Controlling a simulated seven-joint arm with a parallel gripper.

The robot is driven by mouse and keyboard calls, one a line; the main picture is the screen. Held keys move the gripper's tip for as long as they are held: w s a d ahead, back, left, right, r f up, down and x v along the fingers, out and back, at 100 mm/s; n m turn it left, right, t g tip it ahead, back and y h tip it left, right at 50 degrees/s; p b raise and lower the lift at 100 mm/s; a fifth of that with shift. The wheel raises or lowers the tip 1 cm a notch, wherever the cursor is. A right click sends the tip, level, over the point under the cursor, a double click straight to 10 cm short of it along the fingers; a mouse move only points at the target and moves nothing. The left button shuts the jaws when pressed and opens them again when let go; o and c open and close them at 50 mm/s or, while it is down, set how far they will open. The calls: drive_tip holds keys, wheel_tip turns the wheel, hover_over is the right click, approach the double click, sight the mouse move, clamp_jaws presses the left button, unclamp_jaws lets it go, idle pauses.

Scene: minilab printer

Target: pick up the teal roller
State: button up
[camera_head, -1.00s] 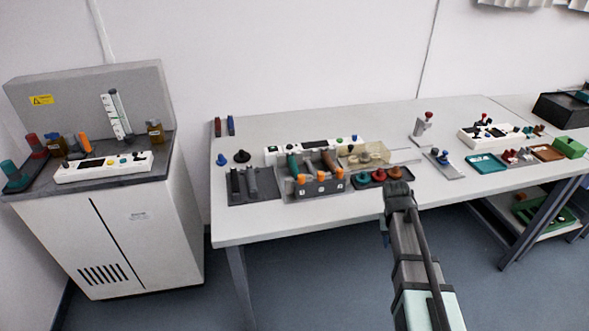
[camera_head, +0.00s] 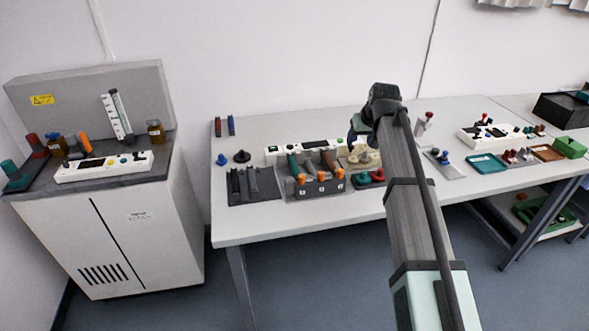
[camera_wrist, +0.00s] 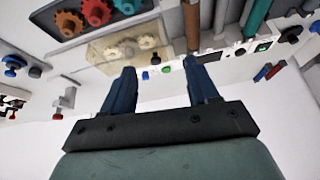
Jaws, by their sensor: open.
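A teal roller (camera_head: 293,166) lies in the left part of the grey device on the long table, beside a brown-orange roller. In the wrist view the teal roller (camera_wrist: 256,16) shows at the top right, to the right of the brown roller (camera_wrist: 192,25) and apart from my fingers. My gripper (camera_wrist: 159,68) is open, with two blue fingers and nothing between them. In the head view my gripper (camera_head: 355,127) is above the back part of the table, right of the teal roller and partly hidden by my wrist.
A clear yellowish block (camera_wrist: 125,45) with pale gears and a tray of red and orange gears (camera_wrist: 85,17) lie near my gripper. A white panel (camera_head: 305,146) stands behind the device. Another teal piece (camera_head: 10,170) stands on the cabinet at left. The table's front left is clear.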

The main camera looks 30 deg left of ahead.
wheel_tip(320, 180, up, 2)
drive_tip(key=a, duration=0.3)
drive_tip(key=g, duration=0.2)
approach(295, 166)
drive_tip(key=shift+n+y, duration=0.3)
drive_tip(key=shift+n, duration=0.1)
drive_tip(key=f, duration=0.4)
drive_tip(key=shift+w+a+f, duration=0.15)
drive_tip(key=shift+w+a, duration=0.1)
drive_tip(key=shift+w, duration=0.05)
drive_tip(key=shift+a+x, duration=0.2)
drive_tip(key=shift+x, duration=2.4)
clamp_jaws()
